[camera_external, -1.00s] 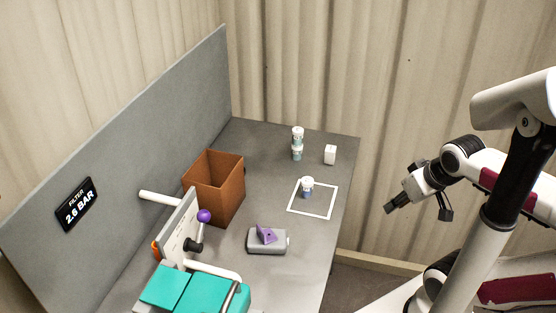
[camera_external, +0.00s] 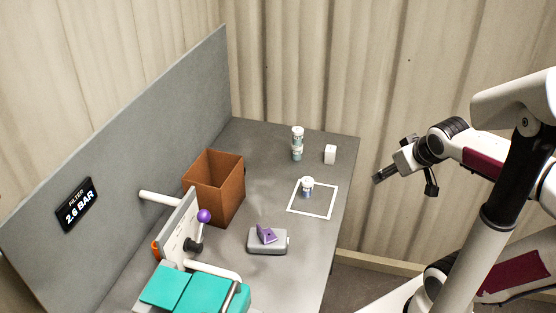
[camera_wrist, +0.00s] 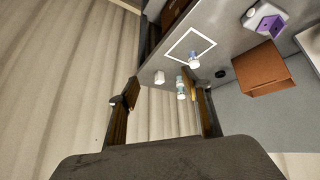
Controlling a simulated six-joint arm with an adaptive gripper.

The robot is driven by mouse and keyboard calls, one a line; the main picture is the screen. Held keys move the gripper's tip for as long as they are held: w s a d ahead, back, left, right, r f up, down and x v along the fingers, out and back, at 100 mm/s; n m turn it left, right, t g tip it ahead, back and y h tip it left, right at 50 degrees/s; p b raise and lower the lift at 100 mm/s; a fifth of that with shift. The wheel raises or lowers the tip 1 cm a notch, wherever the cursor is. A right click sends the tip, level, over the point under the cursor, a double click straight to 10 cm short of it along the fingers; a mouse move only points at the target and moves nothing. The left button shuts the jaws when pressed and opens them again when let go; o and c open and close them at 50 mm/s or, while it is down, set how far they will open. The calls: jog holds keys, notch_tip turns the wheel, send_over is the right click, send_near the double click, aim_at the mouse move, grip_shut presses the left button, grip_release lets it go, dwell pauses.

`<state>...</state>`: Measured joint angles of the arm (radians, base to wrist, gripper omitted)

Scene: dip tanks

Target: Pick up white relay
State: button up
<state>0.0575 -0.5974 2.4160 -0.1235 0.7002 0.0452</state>
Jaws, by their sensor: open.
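The white relay (camera_external: 330,154) looks like a small white block standing on the grey table near its back right corner. It also shows in the wrist view (camera_wrist: 159,77), near the table edge. My gripper (camera_external: 378,179) is right of the table in the external view, clear of the table edge and apart from the relay. In the wrist view my gripper (camera_wrist: 165,100) has its two fingers spread wide, with nothing held between them.
A stack of white and teal containers (camera_external: 297,143) stands left of the relay. A brown open box (camera_external: 205,190), a grey device with a purple part (camera_external: 267,241) and teal-lidded tanks (camera_external: 190,290) stand nearer.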

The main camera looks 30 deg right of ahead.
jog(key=w+d+r+t+h, duration=0.1)
jog(key=w+d+r, duration=0.15)
jog(key=w, duration=0.45)
jog(key=w+d+r+n+t, duration=0.1)
jog(key=w+d+t, duration=0.1)
jog(key=w+d, duration=0.35)
jog(key=w+d+r+t+h, duration=0.1)
jog(key=w+d+r, duration=0.1)
jog(key=w, duration=0.7)
jog(key=w+d+f+n+t+y, duration=0.1)
jog(key=w+d+f+n+t, duration=0.1)
jog(key=w, duration=0.5)
jog(key=w+d+f+n+t+y, duration=0.1)
jog(key=w+d+y, duration=0.1)
jog(key=w, duration=0.5)
jog(key=n+g+y, duration=0.1)
jog(key=n+y, duration=0.4)
jog(key=y, duration=0.8)
send_near(330, 151)
jog(key=w, duration=0.4)
jog(key=shift+w+d, duration=0.15)
jog(key=shift+w, duration=0.1)
jog(key=shift+s+f+n, duration=0.3)
jog(key=shift+s+f, duration=0.1)
jog(key=shift+s, duration=0.1)
jog(key=shift+x, duration=1.3)
